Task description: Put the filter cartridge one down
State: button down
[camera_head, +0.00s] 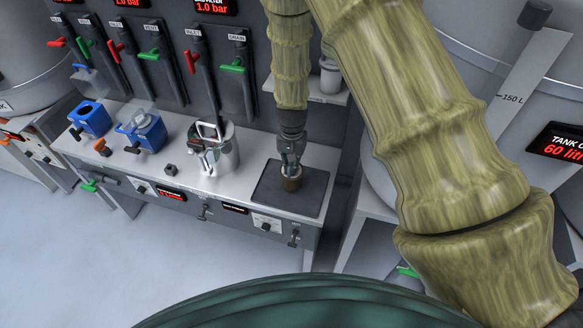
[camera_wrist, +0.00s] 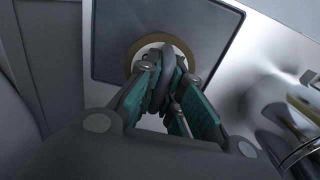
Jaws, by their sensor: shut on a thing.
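The filter cartridge (camera_head: 291,182) is a small tan, round piece at the dark mat (camera_head: 308,195) on the right end of the metal bench. My gripper (camera_head: 290,160) points down from above and is shut on the top of the cartridge. In the wrist view the gripper (camera_wrist: 168,85) has its green-padded fingers around a dark loop handle (camera_wrist: 168,58). The cartridge's tan ring (camera_wrist: 188,50) shows behind the handle, against the mat (camera_wrist: 105,40). The cartridge looks upright and on or just above the mat; I cannot tell whether it touches.
A steel pot (camera_head: 224,155) with a handle stands on the bench (camera_head: 180,150) left of the mat. Two blue housings (camera_head: 150,130) (camera_head: 92,118) stand farther left. A wall panel with red and green valve levers (camera_head: 233,66) rises behind. A large tank (camera_head: 480,60) is at the right.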

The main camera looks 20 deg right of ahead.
jog(key=shift+f, duration=0.15)
jog(key=c, duration=1.6)
grip_release()
jog(key=shift+o, duration=0.2)
notch_tip(320, 180, up, 12)
jog(key=b, duration=0.3)
